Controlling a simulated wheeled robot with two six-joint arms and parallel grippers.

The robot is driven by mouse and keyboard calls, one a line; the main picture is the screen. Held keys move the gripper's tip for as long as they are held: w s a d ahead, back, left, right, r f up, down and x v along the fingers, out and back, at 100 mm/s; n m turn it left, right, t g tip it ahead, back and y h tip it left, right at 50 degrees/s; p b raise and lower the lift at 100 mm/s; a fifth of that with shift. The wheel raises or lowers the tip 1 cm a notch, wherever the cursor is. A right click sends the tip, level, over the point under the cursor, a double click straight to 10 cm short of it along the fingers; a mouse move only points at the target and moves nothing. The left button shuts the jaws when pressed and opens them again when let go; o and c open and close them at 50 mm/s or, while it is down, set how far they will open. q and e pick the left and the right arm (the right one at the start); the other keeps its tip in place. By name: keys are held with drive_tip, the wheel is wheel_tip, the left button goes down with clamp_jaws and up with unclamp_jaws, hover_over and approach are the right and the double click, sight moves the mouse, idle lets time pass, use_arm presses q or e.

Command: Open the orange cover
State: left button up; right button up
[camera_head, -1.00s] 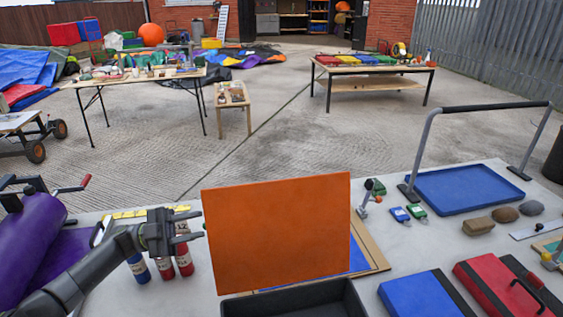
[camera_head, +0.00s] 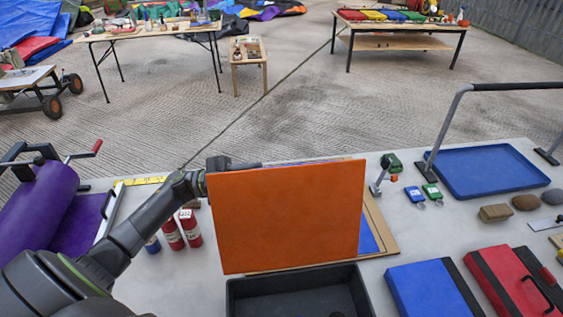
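The orange cover (camera_head: 288,218) is a flat panel standing nearly upright on the table, facing me. Behind it, part of a wooden board with a blue sheet (camera_head: 368,232) shows at its right. My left gripper (camera_head: 232,164) is at the cover's upper left edge, reaching behind the top edge. Its fingers are largely hidden by the cover, so I cannot tell whether they are open or shut or whether they touch it. My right gripper is not in view.
A black open tray (camera_head: 300,292) lies in front of the cover. Red bottles (camera_head: 190,228) stand to its left, beside a purple roll (camera_head: 45,205). Blue (camera_head: 425,290) and red (camera_head: 500,280) cases and a blue tray (camera_head: 485,172) lie to the right. A small clamp-like tool (camera_head: 380,175) stands near the cover's right edge.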

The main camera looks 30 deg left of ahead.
sight(281, 172)
use_arm(q)
drive_tip(key=p+x, duration=0.2)
drive_tip(key=x, duration=0.4)
drive_tip(key=shift+d+r, duration=0.1)
drive_tip(key=shift+r, duration=0.15)
drive_tip(key=shift+w+d, duration=0.2)
drive_tip(key=shift+d, duration=0.25)
clamp_jaws()
